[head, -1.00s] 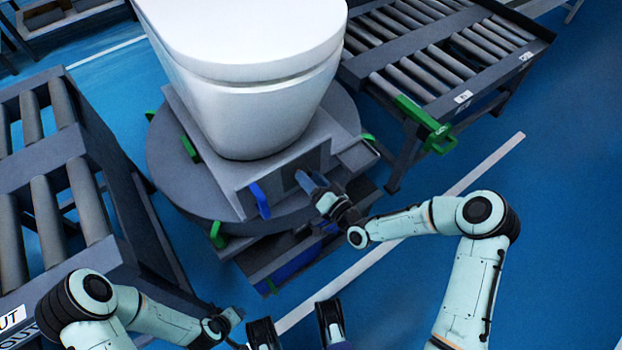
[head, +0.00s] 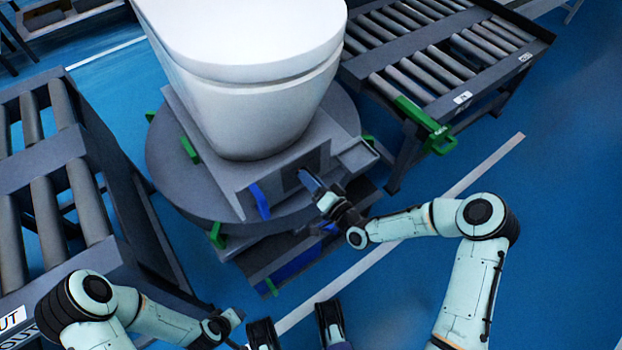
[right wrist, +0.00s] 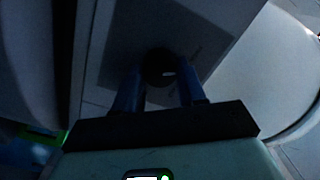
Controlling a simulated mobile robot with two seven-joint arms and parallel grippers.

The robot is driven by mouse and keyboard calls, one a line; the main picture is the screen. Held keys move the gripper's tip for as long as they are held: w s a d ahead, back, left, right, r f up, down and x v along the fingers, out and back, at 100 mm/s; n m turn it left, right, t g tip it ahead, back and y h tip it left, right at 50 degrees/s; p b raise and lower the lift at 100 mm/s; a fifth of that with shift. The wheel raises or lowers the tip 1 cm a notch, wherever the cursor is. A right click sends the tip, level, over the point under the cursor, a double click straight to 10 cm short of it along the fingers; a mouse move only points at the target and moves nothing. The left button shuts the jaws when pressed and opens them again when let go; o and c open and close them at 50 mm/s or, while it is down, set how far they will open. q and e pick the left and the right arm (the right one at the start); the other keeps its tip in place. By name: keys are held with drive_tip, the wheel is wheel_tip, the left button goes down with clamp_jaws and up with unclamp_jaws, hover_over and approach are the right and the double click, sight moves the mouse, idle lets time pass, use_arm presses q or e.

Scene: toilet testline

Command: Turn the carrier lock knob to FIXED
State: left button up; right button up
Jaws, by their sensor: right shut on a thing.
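The carrier lock knob (right wrist: 160,66) is a dark round knob on the grey front panel of the carrier (head: 232,189). It shows between my finger pads in the right wrist view, in deep shadow, so its marking cannot be read. My right gripper (head: 309,181) reaches the panel from the right, and its blue fingers (right wrist: 157,88) are shut on the knob. In the head view the fingers hide the knob. My left gripper (head: 236,318) is low in the picture, away from the carrier, and its fingers do not show clearly.
A white toilet (head: 245,80) stands on the carrier above the round turntable (head: 170,170). A blue handle (head: 260,201) sticks out left of my right gripper. Roller conveyors stand at left (head: 45,215) and upper right (head: 430,60). Blue floor is open at right.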

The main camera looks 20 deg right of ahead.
use_arm(q)
drive_tip(key=shift+w+a+f, duration=0.1)
drive_tip(key=shift+w+f, duration=0.05)
drive_tip(key=shift+w, duration=0.1)
use_arm(e)
drive_tip(key=shift+f+m+t+h, duration=0.15)
drive_tip(key=shift+m+t+h, duration=0.15)
drive_tip(key=shift+m, duration=6.9)
drive_tip(key=shift+a, duration=0.1)
drive_tip(key=o, duration=1.1)
drive_tip(key=shift+c, duration=0.2)
drive_tip(key=shift+s, duration=0.15)
use_arm(q)
drive_tip(key=s, duration=0.1)
drive_tip(key=s+d+r+p, duration=0.1)
drive_tip(key=s+r, duration=0.1)
drive_tip(key=shift+d+g+p, duration=0.3)
use_arm(e)
drive_tip(key=v, duration=1.3)
drive_tip(key=shift+s, duration=0.15)
